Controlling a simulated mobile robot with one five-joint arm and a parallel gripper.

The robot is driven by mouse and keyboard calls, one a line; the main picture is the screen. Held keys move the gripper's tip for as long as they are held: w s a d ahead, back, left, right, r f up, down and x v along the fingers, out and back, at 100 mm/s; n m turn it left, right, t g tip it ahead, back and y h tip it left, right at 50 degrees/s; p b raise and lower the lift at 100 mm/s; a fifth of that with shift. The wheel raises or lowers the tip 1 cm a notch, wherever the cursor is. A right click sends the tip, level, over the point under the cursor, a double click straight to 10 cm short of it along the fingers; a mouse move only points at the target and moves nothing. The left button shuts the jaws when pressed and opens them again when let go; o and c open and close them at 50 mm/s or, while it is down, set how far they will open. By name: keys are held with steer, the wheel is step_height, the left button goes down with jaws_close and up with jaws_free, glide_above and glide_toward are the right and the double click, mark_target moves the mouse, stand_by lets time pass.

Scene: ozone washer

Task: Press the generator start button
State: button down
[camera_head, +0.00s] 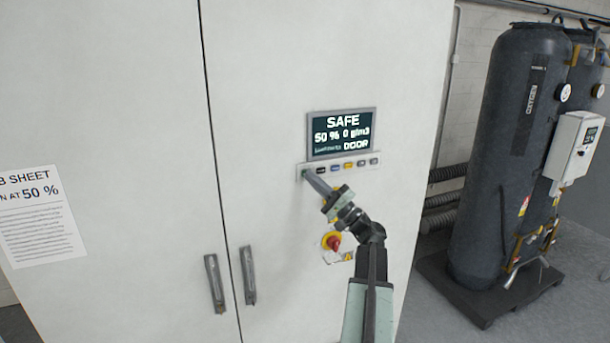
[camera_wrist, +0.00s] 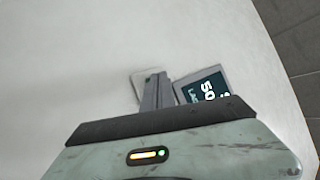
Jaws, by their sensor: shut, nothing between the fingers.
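The button strip (camera_head: 341,167) sits under a dark display (camera_head: 341,134) on the white cabinet. The display reads "SAFE", "50 % 0 g/m3" and "DOOR". Several small buttons run along the strip; their labels are too small to read, so I cannot tell which is the start button. My gripper (camera_head: 306,173) is shut and empty, its tip at the strip's left end, covering part of it. I cannot tell whether it touches. In the wrist view my gripper (camera_wrist: 157,76) points at the strip (camera_wrist: 138,87), with the display (camera_wrist: 207,88) to its right.
A red emergency-stop knob (camera_head: 333,242) on a yellow plate sits below the strip, close to my arm. Two door handles (camera_head: 249,275) are lower left. A paper sheet (camera_head: 42,216) reads "50 %". Dark tanks (camera_head: 500,160) stand on a pallet at right.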

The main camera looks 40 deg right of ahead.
steer(key=shift+w+d, duration=0.1)
steer(key=shift+w, duration=0.05)
stand_by(0.5)
steer(key=shift+s+a, duration=0.3)
steer(key=shift+s, duration=0.4)
steer(key=s, duration=0.1)
steer(key=s+a, duration=0.1)
steer(key=s, duration=0.1)
steer(key=s+a, duration=0.1)
steer(key=shift+s, duration=0.35)
stand_by(0.5)
